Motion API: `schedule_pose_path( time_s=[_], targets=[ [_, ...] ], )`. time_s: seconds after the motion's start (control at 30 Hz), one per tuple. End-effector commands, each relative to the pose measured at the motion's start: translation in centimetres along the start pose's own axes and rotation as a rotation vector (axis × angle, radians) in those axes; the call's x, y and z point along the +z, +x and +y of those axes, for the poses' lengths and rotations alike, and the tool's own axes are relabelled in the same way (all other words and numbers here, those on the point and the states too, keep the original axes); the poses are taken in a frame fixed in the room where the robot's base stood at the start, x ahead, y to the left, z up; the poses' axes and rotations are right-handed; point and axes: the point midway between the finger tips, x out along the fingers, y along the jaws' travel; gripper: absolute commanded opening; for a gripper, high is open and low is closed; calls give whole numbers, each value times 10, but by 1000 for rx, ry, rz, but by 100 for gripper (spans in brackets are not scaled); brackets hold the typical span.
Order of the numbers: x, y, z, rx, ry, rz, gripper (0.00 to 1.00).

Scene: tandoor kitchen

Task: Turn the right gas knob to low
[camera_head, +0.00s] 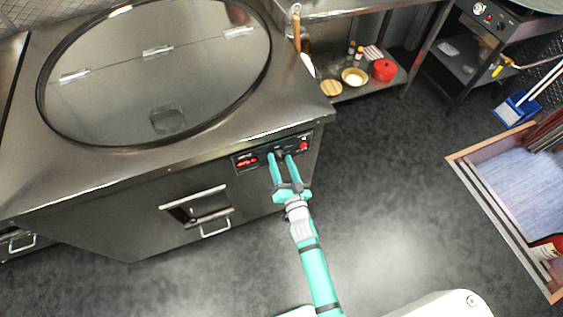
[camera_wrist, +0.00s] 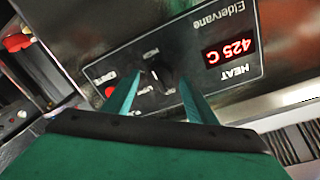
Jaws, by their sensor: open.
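A black knob (camera_wrist: 160,76) sits on the dark control panel (camera_wrist: 240,72) of the steel tandoor counter; the wrist view shows it upside down. A light mark shows on the knob, but the labels around it are too small to read surely. My gripper (camera_head: 280,157) is open in front of the panel (camera_head: 260,157), one teal finger on each side of the knob. In the wrist view my gripper (camera_wrist: 160,62) also straddles the knob; I cannot tell whether the fingers touch it. Only one knob shows on this panel.
The panel's red display (camera_wrist: 230,52) reads 425 C, and a red button (camera_wrist: 110,91) sits beside the knob. The counter has a round hinged lid (camera_head: 205,65). Another appliance with a red control (camera_head: 479,9) stands at the upper right.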

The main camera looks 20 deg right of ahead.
Motion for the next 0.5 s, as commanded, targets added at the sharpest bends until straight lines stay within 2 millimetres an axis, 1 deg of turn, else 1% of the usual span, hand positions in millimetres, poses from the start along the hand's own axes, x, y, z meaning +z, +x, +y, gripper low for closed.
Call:
schedule_pose_path(
  time_s=[0.2,0.37,0.4,0.5],
  targets=[
    [0,0,0,0,0,0,52],
    [0,0,0,0,0,0,13],
    [0,0,0,0,0,0,10],
    [0,0,0,0,-1,0,10]
  ],
)
